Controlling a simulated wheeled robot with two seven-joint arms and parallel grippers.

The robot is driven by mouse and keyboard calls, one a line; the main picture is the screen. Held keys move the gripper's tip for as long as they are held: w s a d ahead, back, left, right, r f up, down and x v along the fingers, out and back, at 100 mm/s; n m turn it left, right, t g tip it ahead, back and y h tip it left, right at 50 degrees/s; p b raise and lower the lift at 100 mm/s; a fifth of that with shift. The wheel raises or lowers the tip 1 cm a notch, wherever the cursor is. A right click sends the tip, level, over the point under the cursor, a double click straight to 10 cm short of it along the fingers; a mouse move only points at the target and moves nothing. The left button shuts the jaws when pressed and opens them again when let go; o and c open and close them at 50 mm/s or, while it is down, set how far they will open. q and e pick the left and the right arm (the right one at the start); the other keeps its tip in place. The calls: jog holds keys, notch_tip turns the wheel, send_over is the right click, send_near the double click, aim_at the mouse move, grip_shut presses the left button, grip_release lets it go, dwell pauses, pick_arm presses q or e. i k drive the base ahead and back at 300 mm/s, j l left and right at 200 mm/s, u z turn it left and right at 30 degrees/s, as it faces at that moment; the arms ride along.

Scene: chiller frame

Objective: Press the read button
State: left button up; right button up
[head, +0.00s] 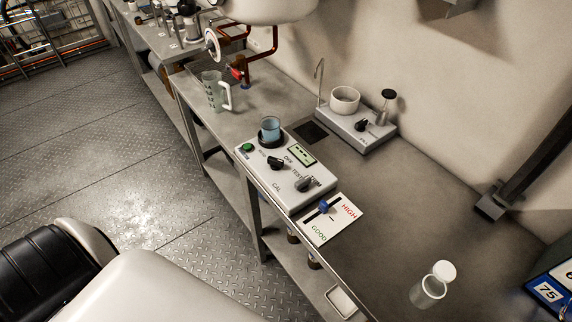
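A white tester box (290,185) stands on the grey bench, with a small display (301,155), black knobs and printed labels that include OFF, TEST and CAL. A green round button (247,147) is on its top at the left corner; the small lettering beside it is too small to read. A vial of blue liquid (270,127) stands upright at the box's far end. Neither gripper is in view; nothing touches the box or the green button.
A card marked HIGH and GOOD (330,219) with a blue slider lies beside the box. A clear jar (427,291) stands at the bench's right. A beaker (215,92), red pipework (243,70) and a stirrer unit (357,130) stand farther back. Open floor lies left.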

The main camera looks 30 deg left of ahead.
aim_at(248, 147)
jog(key=u, duration=1.25)
